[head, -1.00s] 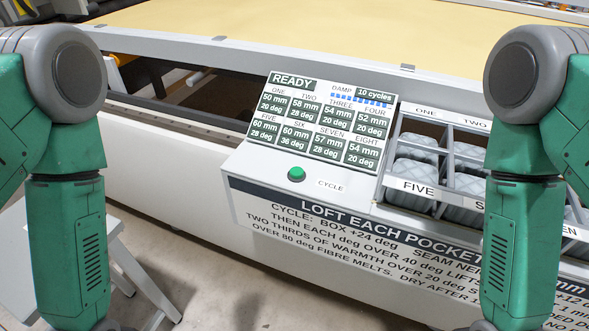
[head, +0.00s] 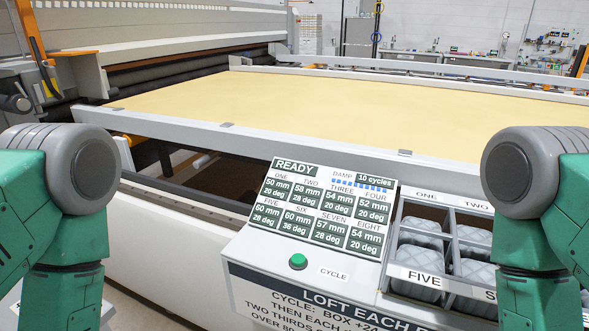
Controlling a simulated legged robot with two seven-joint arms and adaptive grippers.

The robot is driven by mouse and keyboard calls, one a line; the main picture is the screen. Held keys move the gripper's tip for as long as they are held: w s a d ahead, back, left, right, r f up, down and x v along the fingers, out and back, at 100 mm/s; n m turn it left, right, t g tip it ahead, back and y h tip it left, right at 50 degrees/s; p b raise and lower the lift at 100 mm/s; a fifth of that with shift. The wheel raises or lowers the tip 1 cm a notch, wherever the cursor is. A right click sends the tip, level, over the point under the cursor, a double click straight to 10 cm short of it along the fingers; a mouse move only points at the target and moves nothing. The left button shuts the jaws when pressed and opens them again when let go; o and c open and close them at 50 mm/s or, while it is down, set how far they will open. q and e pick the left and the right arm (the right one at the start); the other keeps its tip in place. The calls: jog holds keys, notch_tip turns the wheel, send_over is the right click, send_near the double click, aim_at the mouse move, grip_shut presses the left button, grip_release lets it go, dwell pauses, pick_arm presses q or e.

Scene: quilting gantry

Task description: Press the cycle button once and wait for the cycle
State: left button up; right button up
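The green round cycle button (head: 298,261) sits on the sloped front of the white control box, left of the label "CYCLE". Above it the display panel (head: 329,209) reads "READY", "DAMP" and "10 cycles", with mm and deg values for pockets ONE to EIGHT. My two green arms hang at the left and right picture edges, and neither overlaps the button. Both grippers are below the picture and out of view.
A compartment box (head: 447,239) with grey quilted pieces stands right of the panel, partly hidden by my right arm. A sign (head: 345,306) is cut off below. Behind lies the gantry's yellow bed (head: 330,109) with white rails.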

jog(key=shift+a, duration=0.1)
grip_shut()
dwell(1.2)
